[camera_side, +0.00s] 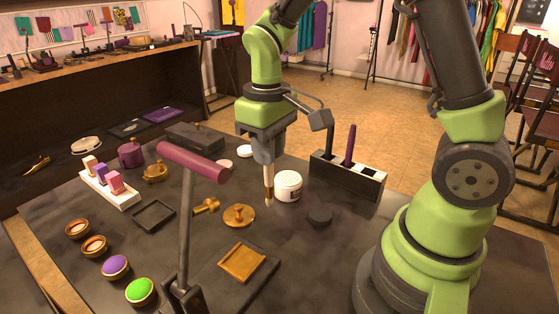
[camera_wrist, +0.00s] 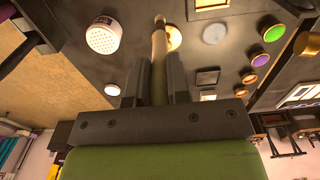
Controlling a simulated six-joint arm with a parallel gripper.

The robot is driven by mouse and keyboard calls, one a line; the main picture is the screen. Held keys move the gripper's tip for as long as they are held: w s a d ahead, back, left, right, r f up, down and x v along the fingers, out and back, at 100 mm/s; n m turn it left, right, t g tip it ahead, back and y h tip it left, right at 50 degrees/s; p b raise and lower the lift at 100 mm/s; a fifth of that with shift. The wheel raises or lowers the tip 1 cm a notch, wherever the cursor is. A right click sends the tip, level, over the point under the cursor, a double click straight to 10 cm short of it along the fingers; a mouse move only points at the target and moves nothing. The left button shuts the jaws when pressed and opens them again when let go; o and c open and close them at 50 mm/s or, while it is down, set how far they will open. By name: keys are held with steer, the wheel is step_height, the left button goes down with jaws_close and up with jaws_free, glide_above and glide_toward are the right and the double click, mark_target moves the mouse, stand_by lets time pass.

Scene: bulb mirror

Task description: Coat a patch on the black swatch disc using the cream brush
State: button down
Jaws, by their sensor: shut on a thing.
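My gripper (camera_side: 268,158) is shut on the cream brush (camera_side: 268,182) and holds it upright, bristle end down, over the table. In the wrist view the brush (camera_wrist: 158,65) runs between the two fingers of my gripper (camera_wrist: 157,82). Its tip is left of the white jar and looks close to the table; contact cannot be told. The black swatch disc (camera_side: 320,215) lies flat on the table, right of the jar and apart from the brush. I cannot pick the disc out in the wrist view.
The white jar (camera_side: 288,186) stands just right of the brush. A dark holder (camera_side: 345,178) with a purple handle is behind. A brass knobbed lid (camera_side: 239,215) lies left, and a mallet-like stand (camera_side: 188,215) rises in front. Coloured bowls (camera_side: 115,267) line the left.

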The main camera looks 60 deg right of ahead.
steer(key=w+d+r, duration=0.2)
steer(key=d, duration=0.4)
steer(key=w+d+r, duration=0.2)
steer(key=d, duration=0.5)
steer(key=shift+s+a+f, duration=0.1)
steer(key=shift+s+f, duration=0.05)
steer(key=shift+f, duration=3.35)
step_height(320, 180, up, 7)
stand_by(0.5)
